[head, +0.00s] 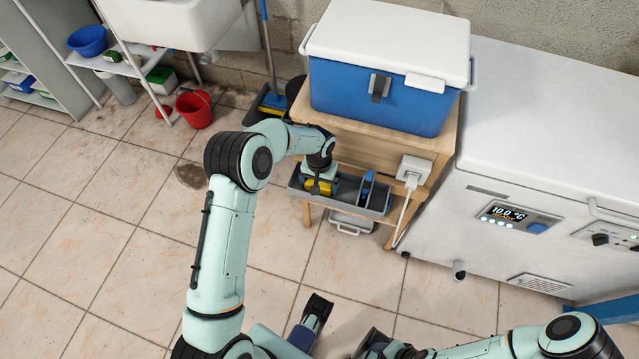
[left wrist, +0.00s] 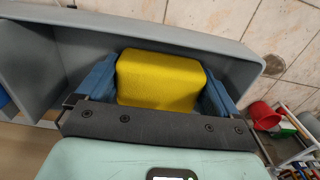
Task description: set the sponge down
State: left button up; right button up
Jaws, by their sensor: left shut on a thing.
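The yellow sponge (left wrist: 158,80) is between the two blue fingers of my left gripper (left wrist: 158,92), which is shut on it. In the left wrist view the grey caddy (left wrist: 225,45) surrounds them on the far side. In the head view my left gripper (head: 322,188) reaches down into the left part of the caddy (head: 377,213), and a bit of the sponge shows there. Whether the sponge touches the caddy floor is hidden. At the bottom of the head view, a dark part that may be my right gripper (head: 315,312) shows, its jaws unclear.
The caddy sits on the low shelf of a wooden stand, below a blue cooler (head: 345,95) with a white lid. A blue item (head: 367,188) stands in the caddy's right part. A white plug box (head: 413,168) and cord hang beside it. A white freezer (head: 560,150) stands right.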

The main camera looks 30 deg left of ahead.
pick_arm(q)
jog(key=shift+f, duration=0.3)
jog(key=shift+f, duration=0.15)
jog(key=o, duration=0.6)
jog(key=shift+o, duration=0.2)
jog(key=shift+r, duration=0.25)
notch_tip(320, 180, up, 12)
jog(key=p, duration=0.1)
jog(key=shift+p, duration=0.3)
